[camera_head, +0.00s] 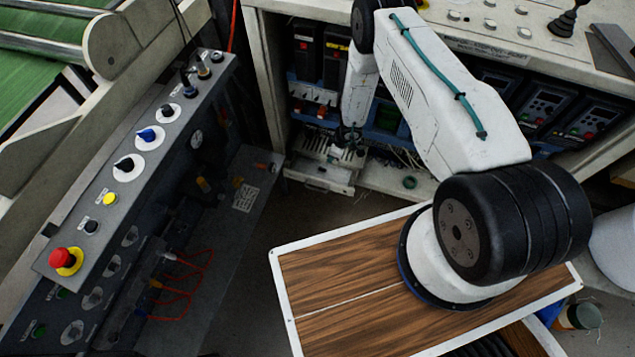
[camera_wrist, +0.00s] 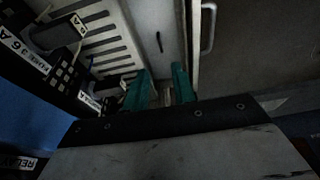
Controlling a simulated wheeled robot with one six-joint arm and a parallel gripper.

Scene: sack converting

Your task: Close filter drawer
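The filter drawer (camera_head: 322,173) is a pale, shallow drawer standing out of the open cabinet, low down in the head view. Its slotted inside (camera_head: 318,145) shows from above. In the wrist view the drawer's pale inside (camera_wrist: 152,25) and a bar handle (camera_wrist: 208,28) on the outer side of its front show. My gripper (camera_wrist: 162,90) has two teal fingers, set apart with a gap between them. They hold nothing that I can make out. In the head view my gripper (camera_head: 350,137) is over the drawer, its tips small and hard to see. Contact with the drawer cannot be told.
Cabinet walls (camera_head: 266,85) and its counter (camera_head: 300,7) frame the opening. Inside are breakers, wires (camera_head: 395,158) and drive units (camera_head: 543,107). A control panel (camera_head: 150,150) with a red stop button (camera_head: 63,258) stands at left. Dark floor (camera_head: 300,215) is free before the drawer.

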